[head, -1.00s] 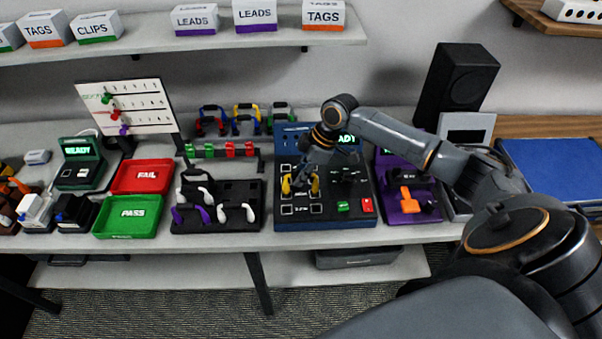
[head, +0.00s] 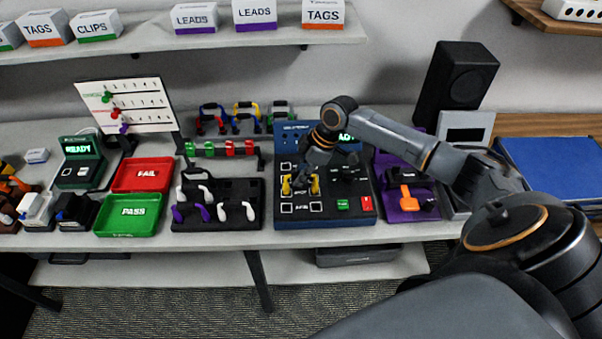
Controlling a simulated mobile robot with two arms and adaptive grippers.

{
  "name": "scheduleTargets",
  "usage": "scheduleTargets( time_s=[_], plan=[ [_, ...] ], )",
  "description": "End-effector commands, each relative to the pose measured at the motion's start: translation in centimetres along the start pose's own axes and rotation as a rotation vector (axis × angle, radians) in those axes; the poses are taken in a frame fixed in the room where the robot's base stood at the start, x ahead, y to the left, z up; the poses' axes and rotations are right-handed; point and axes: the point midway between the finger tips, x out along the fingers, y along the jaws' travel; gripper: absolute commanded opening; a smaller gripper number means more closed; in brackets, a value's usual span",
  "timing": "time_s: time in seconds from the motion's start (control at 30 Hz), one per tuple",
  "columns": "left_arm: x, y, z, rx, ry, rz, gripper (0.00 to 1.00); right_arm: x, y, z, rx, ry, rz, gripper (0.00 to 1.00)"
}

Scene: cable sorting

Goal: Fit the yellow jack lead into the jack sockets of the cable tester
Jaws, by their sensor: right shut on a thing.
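The cable tester (head: 325,222) is a dark blue box with a sloped black panel of white-framed sockets, a lit green display and green and red buttons. The yellow jack lead (head: 286,186) shows as two yellow plug ends, over the sockets at the left of the panel. My right gripper (head: 302,180) reaches down over the tester and is shut on the lead between these ends. The fingers hide the middle of the lead. I cannot tell whether the plug tips are inside the sockets or just above them. My left gripper is not in view.
A black holder (head: 216,224) with white and purple leads stands left of the tester. Red (head: 142,176) and green (head: 128,229) trays lie farther left. A purple unit (head: 420,212) with an orange part stands close on the right. A rack of coloured leads is behind.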

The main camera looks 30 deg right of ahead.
Motion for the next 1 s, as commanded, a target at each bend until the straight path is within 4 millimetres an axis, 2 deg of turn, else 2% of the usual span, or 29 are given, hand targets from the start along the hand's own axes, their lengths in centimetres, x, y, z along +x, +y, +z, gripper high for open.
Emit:
scheduleTargets(
  time_s=[0.37,0.4,0.53,0.73,0.77,0.87,1.0],
  plan=[
    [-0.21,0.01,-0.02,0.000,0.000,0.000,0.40,0.12,0.00,0.01,0.000,0.001,0.000,0.00],
    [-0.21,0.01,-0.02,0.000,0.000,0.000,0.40,0.12,0.01,0.01,0.000,0.001,0.000,0.17],
    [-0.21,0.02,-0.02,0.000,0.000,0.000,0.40,0.11,0.01,0.01,0.000,0.001,0.000,0.42],
    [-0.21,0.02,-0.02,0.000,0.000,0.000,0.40,0.11,0.02,0.02,0.000,0.000,0.000,0.42],
    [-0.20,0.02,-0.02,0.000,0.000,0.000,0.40,0.13,0.01,0.04,0.000,0.000,0.000,0.46],
    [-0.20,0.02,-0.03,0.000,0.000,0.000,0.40,0.13,0.00,0.04,0.000,0.000,0.000,0.66],
    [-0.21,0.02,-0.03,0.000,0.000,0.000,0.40,0.13,0.01,0.04,0.000,0.000,0.000,0.68]
  ],
)
